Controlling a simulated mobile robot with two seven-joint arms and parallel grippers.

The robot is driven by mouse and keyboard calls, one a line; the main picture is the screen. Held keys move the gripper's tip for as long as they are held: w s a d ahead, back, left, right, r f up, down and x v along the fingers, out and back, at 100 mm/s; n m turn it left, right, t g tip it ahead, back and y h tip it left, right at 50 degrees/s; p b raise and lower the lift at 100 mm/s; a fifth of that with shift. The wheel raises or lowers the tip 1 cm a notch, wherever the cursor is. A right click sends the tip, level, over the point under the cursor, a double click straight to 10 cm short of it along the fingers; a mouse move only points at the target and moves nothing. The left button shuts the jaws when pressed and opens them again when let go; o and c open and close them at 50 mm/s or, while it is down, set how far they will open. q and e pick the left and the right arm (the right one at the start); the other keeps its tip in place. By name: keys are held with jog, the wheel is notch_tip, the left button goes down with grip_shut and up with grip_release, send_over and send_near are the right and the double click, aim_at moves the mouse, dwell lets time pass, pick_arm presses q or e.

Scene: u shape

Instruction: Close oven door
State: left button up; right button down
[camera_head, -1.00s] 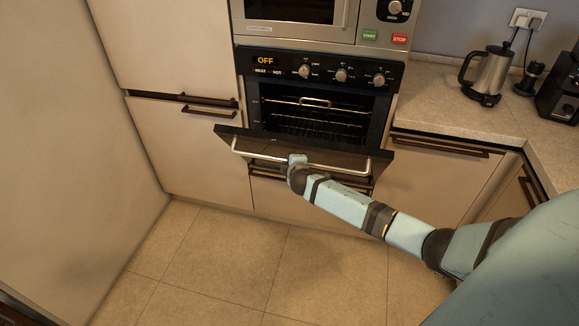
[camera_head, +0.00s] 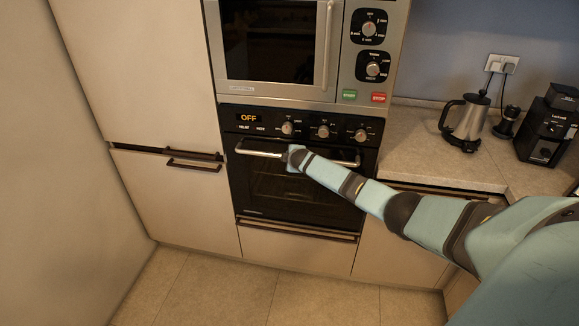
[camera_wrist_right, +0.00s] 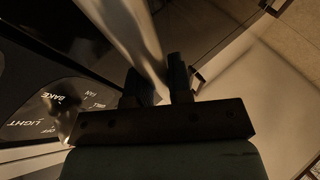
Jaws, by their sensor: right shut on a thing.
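The oven door (camera_head: 290,196) is dark glass and stands upright against the oven front, looking shut or nearly so; a small gap cannot be ruled out. Its silver bar handle (camera_head: 258,153) runs across the top of the door, below the control panel (camera_head: 285,128) with its OFF display. My right gripper (camera_head: 294,155) is at the middle of the handle. In the right wrist view its two fingers (camera_wrist_right: 158,84) are shut on the handle (camera_wrist_right: 136,38), which runs up between them. My left gripper is in neither view.
A microwave (camera_head: 278,45) sits above the oven. Drawers with dark handles flank the oven. The floor (camera_head: 230,290) in front is clear.

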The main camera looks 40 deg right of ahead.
jog(key=shift+w+d+r, duration=0.15)
jog(key=shift+d+r, duration=0.1)
jog(key=shift+r, duration=0.25)
jog(key=c, duration=1.2)
grip_release()
jog(key=shift+w+d, duration=0.1)
jog(key=shift+c, duration=0.2)
jog(key=shift+o, duration=1)
jog(key=shift+f, duration=0.2)
jog(key=shift+s, duration=0.3)
jog(key=v, duration=1.3)
jog(key=shift+r+p, duration=0.25)
jog(key=shift+p, duration=0.15)
